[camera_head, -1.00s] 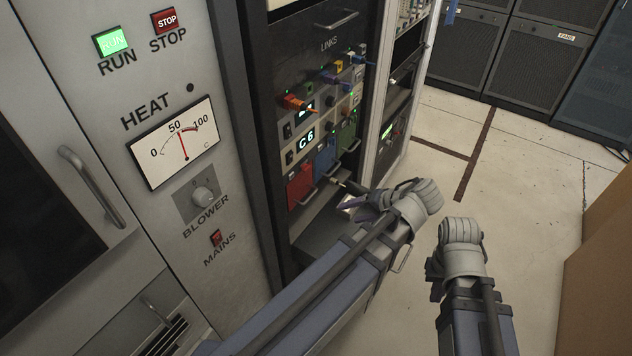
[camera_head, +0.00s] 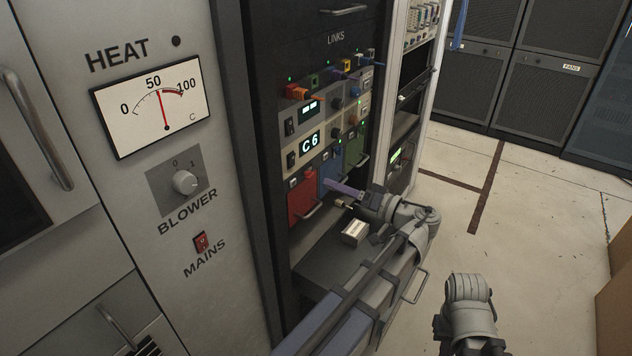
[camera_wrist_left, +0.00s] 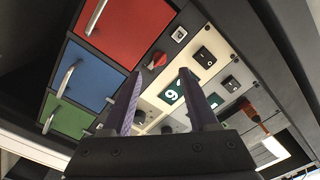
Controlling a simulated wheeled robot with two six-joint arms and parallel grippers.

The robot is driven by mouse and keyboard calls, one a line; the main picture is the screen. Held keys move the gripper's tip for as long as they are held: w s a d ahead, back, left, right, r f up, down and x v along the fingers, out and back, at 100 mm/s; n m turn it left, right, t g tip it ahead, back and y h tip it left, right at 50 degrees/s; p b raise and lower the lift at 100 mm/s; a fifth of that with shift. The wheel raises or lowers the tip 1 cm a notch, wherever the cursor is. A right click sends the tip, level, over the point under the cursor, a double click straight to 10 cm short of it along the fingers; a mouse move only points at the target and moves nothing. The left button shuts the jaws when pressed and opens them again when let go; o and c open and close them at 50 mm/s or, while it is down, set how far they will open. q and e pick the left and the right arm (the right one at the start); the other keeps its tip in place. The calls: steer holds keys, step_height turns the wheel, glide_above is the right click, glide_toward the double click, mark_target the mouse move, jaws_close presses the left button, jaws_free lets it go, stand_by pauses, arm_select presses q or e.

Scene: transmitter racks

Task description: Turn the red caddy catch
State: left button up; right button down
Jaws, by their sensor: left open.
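The red caddy (camera_head: 301,202) sits in the rack at the left of a row, beside a blue caddy (camera_head: 331,172). In the left wrist view the red caddy (camera_wrist_left: 125,28) is at the top, and its red catch (camera_wrist_left: 155,61) is a small knob beside the caddy's edge. My left gripper (camera_wrist_left: 160,73) is open and empty. Its two purple fingers point at the panel, and the catch shows between and just past their tips. I cannot tell whether they touch it. In the head view the left gripper (camera_head: 335,192) is in front of the caddies. My right gripper is out of view.
A shelf (camera_head: 318,268) juts out below the caddies with a small pale box (camera_head: 355,232) on it. A green caddy (camera_head: 355,148), cable plugs and a C6 display (camera_head: 309,144) are close by.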

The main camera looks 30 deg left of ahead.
mark_target(310, 173)
arm_select(q)
steer(key=a, duration=0.6)
steer(key=shift+w+a, duration=0.25)
steer(key=shift+a, duration=0.15)
jaws_close()
